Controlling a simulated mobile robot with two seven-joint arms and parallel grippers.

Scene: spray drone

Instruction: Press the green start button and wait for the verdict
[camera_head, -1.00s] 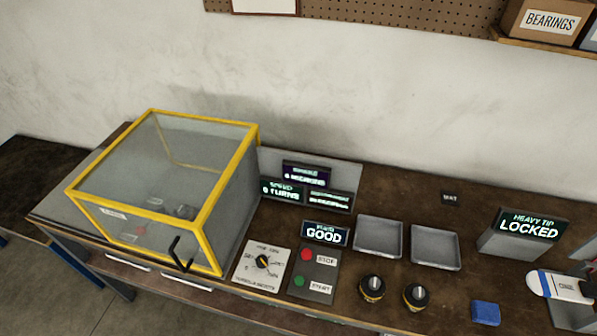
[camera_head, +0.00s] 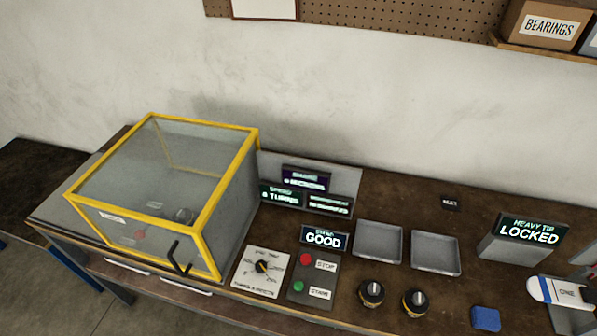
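The green start button (camera_head: 298,286) sits low on a grey panel (camera_head: 327,280), with a "START" label to its right. The red stop button (camera_head: 306,259) is above it on the same panel. A small display (camera_head: 324,238) behind the panel reads "GOOD". Other displays (camera_head: 305,180) stand behind it; their text is blurred, and one seems to show a speed in turns. A display box (camera_head: 526,230) at the right reads "HEAVY TIP LOCKED". Neither gripper shows in the head view, and nothing touches the start button.
A yellow-framed clear enclosure (camera_head: 208,225) with a black handle stands at the left, its lid and front closed. A dial panel (camera_head: 262,268) is beside the buttons.

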